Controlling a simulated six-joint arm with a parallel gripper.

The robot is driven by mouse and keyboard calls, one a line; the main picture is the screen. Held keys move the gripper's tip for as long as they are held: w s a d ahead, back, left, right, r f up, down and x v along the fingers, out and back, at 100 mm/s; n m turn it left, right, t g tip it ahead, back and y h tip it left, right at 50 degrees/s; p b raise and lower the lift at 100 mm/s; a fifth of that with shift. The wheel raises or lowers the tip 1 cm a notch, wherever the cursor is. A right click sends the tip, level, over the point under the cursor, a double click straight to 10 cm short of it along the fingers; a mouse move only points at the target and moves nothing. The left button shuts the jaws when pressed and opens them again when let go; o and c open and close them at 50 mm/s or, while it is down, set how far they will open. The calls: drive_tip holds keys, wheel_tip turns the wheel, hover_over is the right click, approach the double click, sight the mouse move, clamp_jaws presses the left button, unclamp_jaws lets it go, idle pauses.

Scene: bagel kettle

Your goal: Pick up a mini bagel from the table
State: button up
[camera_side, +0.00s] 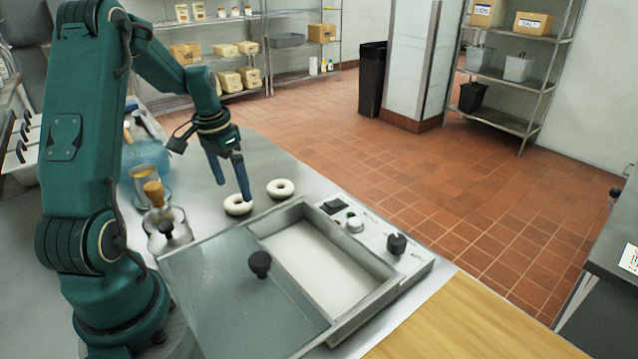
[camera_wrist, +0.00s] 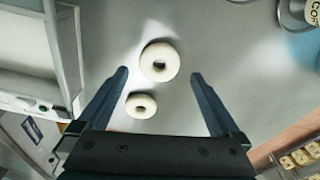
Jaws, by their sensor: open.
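Two pale ring-shaped mini bagels lie flat on the grey metal table (camera_side: 285,168). The nearer bagel (camera_side: 237,206) is just behind the kettle's back edge, and the other bagel (camera_side: 281,188) is to its right. In the wrist view a larger-looking bagel (camera_wrist: 160,61) lies just beyond the fingertips, between their lines. A smaller-looking bagel (camera_wrist: 141,105) lies between the fingers, closer to the left one. My gripper (camera_side: 228,192) is open and empty, pointing down above the bagels; it also shows in the wrist view (camera_wrist: 159,75). Its height above the table is hard to tell.
The kettle (camera_side: 222,287) has a partly covering lid with a black knob (camera_side: 260,264) and a control panel (camera_side: 372,232) with knobs. Glass vessels and a wooden-handled tool (camera_side: 154,193) stand left of the bagels. A wooden board (camera_side: 465,325) lies at the front right.

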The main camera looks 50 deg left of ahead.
sight(236, 195)
drive_tip(key=shift+w+f, duration=0.15)
drive_tip(key=shift+f, duration=0.8)
drive_tip(key=shift+w+f, duration=0.1)
drive_tip(key=shift+f, duration=0.85)
drive_tip(key=c, duration=1.1)
